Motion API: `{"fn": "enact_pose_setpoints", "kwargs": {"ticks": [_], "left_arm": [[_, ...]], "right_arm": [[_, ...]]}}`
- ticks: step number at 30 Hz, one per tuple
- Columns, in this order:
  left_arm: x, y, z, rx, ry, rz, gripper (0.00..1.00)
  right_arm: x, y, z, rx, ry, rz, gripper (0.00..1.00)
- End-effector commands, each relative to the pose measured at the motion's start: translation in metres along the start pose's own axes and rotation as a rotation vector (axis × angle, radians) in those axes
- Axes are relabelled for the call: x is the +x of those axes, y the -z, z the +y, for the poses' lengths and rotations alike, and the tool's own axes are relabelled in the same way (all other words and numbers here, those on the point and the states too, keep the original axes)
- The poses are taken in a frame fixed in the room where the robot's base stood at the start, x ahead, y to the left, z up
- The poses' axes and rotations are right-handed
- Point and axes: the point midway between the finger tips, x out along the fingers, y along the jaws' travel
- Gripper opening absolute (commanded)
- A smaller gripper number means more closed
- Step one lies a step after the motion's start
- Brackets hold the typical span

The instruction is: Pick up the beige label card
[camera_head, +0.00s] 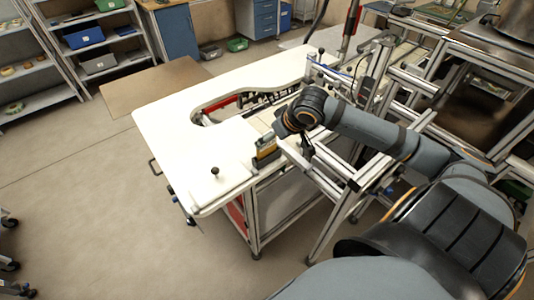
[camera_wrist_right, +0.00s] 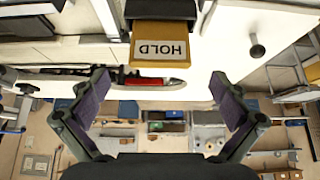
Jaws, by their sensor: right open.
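The beige label card (camera_wrist_right: 140,29) shows in the right wrist view as a tan-yellow piece with a white panel reading HOLD, upside down. It sits at the top centre, in a dark holder. In the head view the card (camera_head: 266,144) is small and stands at the white table's right edge. My right gripper (camera_wrist_right: 158,98) is open and empty, its two fingers spread wide below the card in the wrist view, apart from it. In the head view my right arm reaches over beside the card, and its fingers are hard to make out. My left gripper is not in view.
The white table (camera_head: 170,130) has a curved cut-out and a small black knob (camera_head: 215,171) near the card. Metal frame rails (camera_head: 325,180) stand close on the card's right. Shelves with bins (camera_head: 85,38) stand at the back left.

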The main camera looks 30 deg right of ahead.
Motion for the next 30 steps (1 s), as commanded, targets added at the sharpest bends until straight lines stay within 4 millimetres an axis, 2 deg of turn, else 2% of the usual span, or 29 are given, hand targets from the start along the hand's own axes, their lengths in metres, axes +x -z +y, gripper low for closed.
{"fn": "enact_pose_setpoints", "kwargs": {"ticks": [8, 21, 29, 30], "left_arm": [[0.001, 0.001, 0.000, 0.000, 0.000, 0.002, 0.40], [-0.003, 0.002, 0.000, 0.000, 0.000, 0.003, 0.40], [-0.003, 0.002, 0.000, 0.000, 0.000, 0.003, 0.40], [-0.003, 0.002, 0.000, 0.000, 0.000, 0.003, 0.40]], "right_arm": [[0.007, 0.003, 0.000, 0.005, 0.003, 0.005, 1.00], [0.050, 0.007, 0.000, 0.001, 0.000, 0.000, 1.00], [0.052, 0.006, 0.000, -0.002, -0.001, 0.000, 1.00], [0.052, 0.006, 0.000, -0.002, -0.001, 0.000, 0.96]]}}
